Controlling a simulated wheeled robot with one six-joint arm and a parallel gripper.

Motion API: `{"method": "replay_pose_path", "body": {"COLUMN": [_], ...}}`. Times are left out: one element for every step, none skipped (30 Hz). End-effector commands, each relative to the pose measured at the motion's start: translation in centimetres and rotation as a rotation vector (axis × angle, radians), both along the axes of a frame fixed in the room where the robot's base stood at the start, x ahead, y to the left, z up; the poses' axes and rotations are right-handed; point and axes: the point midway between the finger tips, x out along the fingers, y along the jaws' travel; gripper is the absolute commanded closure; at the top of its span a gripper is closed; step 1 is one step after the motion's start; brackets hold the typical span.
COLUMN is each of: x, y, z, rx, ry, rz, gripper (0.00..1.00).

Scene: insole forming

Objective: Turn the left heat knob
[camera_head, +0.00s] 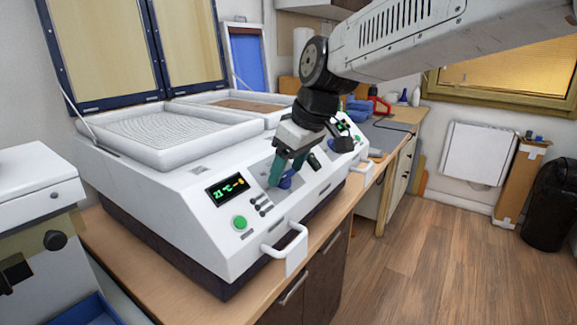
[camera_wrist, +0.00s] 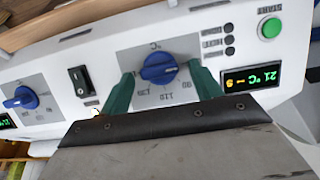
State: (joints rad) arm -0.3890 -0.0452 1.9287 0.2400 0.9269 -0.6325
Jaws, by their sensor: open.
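The left heat knob is a blue dial on a grey scale plate on the machine's sloped front panel. In the wrist view, the fingertips (camera_wrist: 161,73) stand on either side of the knob, with a gap visible at each side. Whether the tips reach past the knob's face I cannot tell. The left display (camera_head: 227,187) reads 21 °C.
A second blue knob (camera_wrist: 22,98) and a black rocker switch (camera_wrist: 81,82) sit on the same panel. A green start button (camera_head: 240,222) is below the display. A white handle (camera_head: 287,246) juts out in front.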

Motion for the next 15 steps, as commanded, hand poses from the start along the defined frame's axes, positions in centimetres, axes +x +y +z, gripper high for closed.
{"method": "replay_pose_path", "body": {"x": [0.01, 0.01, 0.0, 0.0, 0.0, 0.0, 0.0, 0.0, 0.0, 0.0, 0.0, 0.0, 0.01, 0.01, 0.01], "y": [0.01, 0.01, 0.0, 0.01, 0.0, -0.01, -0.01, -0.01, -0.01, -0.01, -0.01, -0.01, -0.02, -0.02, -0.02], "z": [-0.04, -0.03, -0.02, -0.02, -0.02, -0.01, -0.01, -0.01, 0.0, 0.0, 0.0, 0.0, 0.01, 0.01, 0.01], "rx": [0.0, 0.0, 0.0, 0.0, 0.0, 0.0, 0.0, 0.0, 0.0, 0.0, 0.0, 0.0, 0.0, 0.0, 0.0], "ry": [0.0, 0.0, 0.0, 0.0, 0.0, 0.0, 0.0, 0.0, 0.0, 0.0, 0.0, 0.0, 0.0, 0.0, 0.001], "rz": [0.0, 0.0, 0.0, 0.0, 0.0, 0.0, 0.0, -0.001, -0.001, -0.001, -0.001, -0.001, -0.001, -0.001, -0.002], "gripper": [0.36, 0.36, 0.36, 0.36, 0.36, 0.42, 0.5, 0.59, 0.7, 0.78, 0.81, 0.81, 0.81, 0.81, 0.81]}}
